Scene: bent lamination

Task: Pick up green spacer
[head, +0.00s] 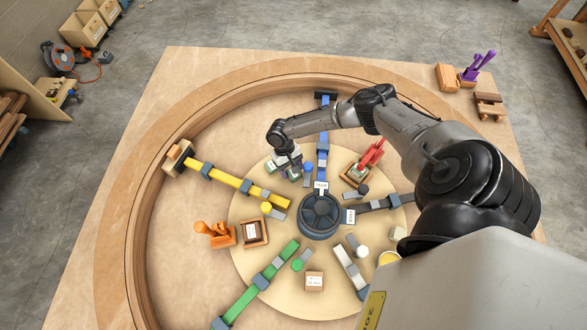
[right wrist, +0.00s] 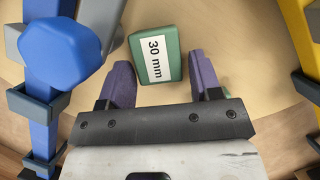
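The green spacer (right wrist: 170,72) is a small block with a white "30 mm" label, lying on the round wooden board in the right wrist view. My right gripper (right wrist: 160,66) is open, its two purple fingers on either side of the spacer's near part. Narrow gaps show beside the block, so it is not clasped; how high the fingertips are above the board is hard to tell. In the head view my right gripper (head: 289,172) hangs over the board between the yellow and blue clamp bars, largely hiding the spacer. My left gripper is not in view.
A blue clamp bar (head: 323,150) with a blue knob stands close beside the right gripper. A yellow clamp bar (head: 235,182) lies on its other side. A dark hub (head: 320,215) is at the centre. A red clamp (head: 370,155) and an orange clamp (head: 215,234) stand further off.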

